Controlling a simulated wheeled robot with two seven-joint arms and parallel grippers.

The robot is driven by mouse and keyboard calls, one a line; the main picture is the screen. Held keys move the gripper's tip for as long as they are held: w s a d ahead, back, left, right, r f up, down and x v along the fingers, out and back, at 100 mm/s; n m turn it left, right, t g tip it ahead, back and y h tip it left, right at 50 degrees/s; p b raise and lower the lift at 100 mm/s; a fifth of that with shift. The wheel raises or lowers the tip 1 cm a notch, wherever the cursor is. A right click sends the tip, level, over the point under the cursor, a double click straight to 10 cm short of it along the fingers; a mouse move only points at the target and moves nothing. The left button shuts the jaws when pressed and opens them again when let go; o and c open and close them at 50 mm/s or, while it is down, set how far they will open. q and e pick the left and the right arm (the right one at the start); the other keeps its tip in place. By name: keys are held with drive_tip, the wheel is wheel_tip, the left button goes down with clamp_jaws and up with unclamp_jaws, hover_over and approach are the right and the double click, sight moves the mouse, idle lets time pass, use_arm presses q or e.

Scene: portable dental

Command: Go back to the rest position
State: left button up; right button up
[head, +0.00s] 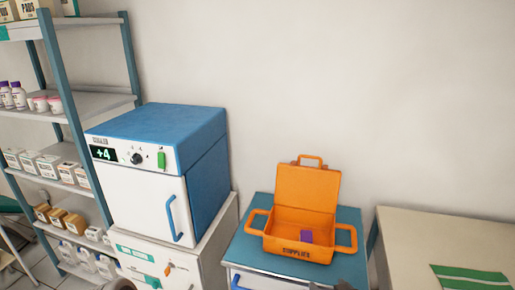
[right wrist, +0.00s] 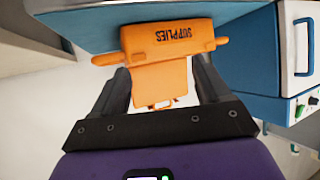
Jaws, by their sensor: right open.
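The open orange case (head: 300,222), marked SUPPLIES, stands on a small blue-topped cabinet with its lid up. A small purple item (head: 306,236) lies inside it. My right gripper shows in the right wrist view (right wrist: 160,78), with its two dark fingers apart and nothing between them. The case (right wrist: 170,40) appears upside down there, beyond the fingers. In the head view only dark tips at the bottom edge, in front of the case, may belong to the right gripper. I cannot make out my left gripper.
A blue and white cooler unit (head: 150,190) stands on a white cabinet left of the case. A shelf rack (head: 62,100) with bottles and boxes is at far left. A beige table (head: 410,225) with a green mat (head: 470,277) is at right.

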drive_tip(key=s+a+f+m+g+p, duration=0.1)
drive_tip(key=s+a+f+g+p, duration=0.15)
drive_tip(key=f, duration=0.55)
drive_tip(key=s+a+f+g+p, duration=0.1)
drive_tip(key=s+f+g, duration=0.15)
drive_tip(key=f, duration=0.55)
use_arm(q)
wheel_tip(320, 180, up, 7)
drive_tip(key=p, duration=0.3)
drive_tip(key=shift+w, duration=0.25)
use_arm(e)
drive_tip(key=s+a+f+m+g+y, duration=0.1)
drive_tip(key=s+a+f+g, duration=0.1)
drive_tip(key=s+f, duration=0.3)
drive_tip(key=s+a+f+m+g+y, duration=0.1)
drive_tip(key=s+a+f+m+g, duration=0.1)
drive_tip(key=s, duration=0.5)
wheel_tip(320, 180, down, 3)
drive_tip(key=shift+s+a+f+g+y, duration=0.1)
drive_tip(key=shift+s+a+g+y, duration=0.2)
drive_tip(key=shift+a+g, duration=0.7)
drive_tip(key=shift+w+d, duration=0.1)
drive_tip(key=shift+d, duration=0.15)
drive_tip(key=shift+c, duration=0.2)
